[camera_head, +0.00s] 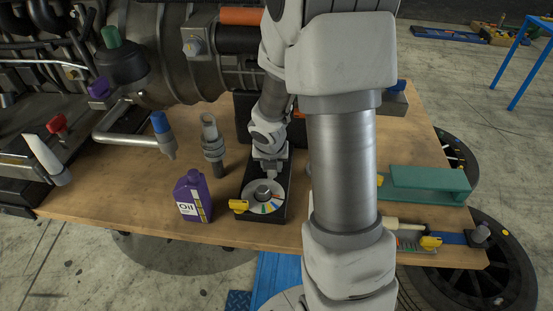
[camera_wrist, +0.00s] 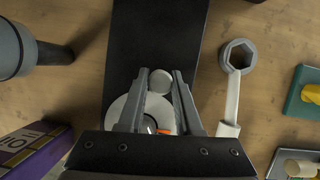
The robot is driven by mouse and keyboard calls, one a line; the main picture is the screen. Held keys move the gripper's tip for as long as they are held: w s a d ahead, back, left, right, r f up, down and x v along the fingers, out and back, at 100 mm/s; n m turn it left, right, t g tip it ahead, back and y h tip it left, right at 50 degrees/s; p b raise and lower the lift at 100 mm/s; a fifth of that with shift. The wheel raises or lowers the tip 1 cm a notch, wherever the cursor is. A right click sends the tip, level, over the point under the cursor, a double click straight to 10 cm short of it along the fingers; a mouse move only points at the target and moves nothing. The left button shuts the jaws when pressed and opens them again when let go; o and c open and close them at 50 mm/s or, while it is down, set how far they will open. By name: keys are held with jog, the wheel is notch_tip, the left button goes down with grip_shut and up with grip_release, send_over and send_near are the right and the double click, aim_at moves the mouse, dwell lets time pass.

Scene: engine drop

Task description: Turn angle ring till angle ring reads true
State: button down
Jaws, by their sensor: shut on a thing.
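My gripper (camera_head: 270,174) is over the ring's far edge, pointing down. In the wrist view my gripper (camera_wrist: 161,78) has its fingertips on either side of a round grey peg at that edge, closed on it. The mark at the pointer is too small to read.
A purple oil bottle (camera_head: 193,197) stands close to the left of the plate. A grey fitting (camera_head: 212,146) stands beyond it. A wrench (camera_wrist: 233,85) lies to the right. A teal block (camera_head: 430,184) is further right. The engine (camera_head: 160,60) fills the back left.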

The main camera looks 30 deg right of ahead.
aim_at(270, 193)
jog(key=shift+w+a+n+t+y+p, duration=0.2)
jog(key=shift+w+a+n+p, duration=0.15)
jog(key=shift+n, duration=0.25)
jog(key=shift+w+a+n+t+y+p, duration=0.15)
jog(key=shift+a+n+y+p, duration=0.1)
jog(key=shift+n+p, duration=0.3)
jog(key=c, duration=0.6)
grip_release()
jog(key=p+v, duration=1.1)
jog(key=v, duration=0.6)
jog(key=shift+r, duration=0.25)
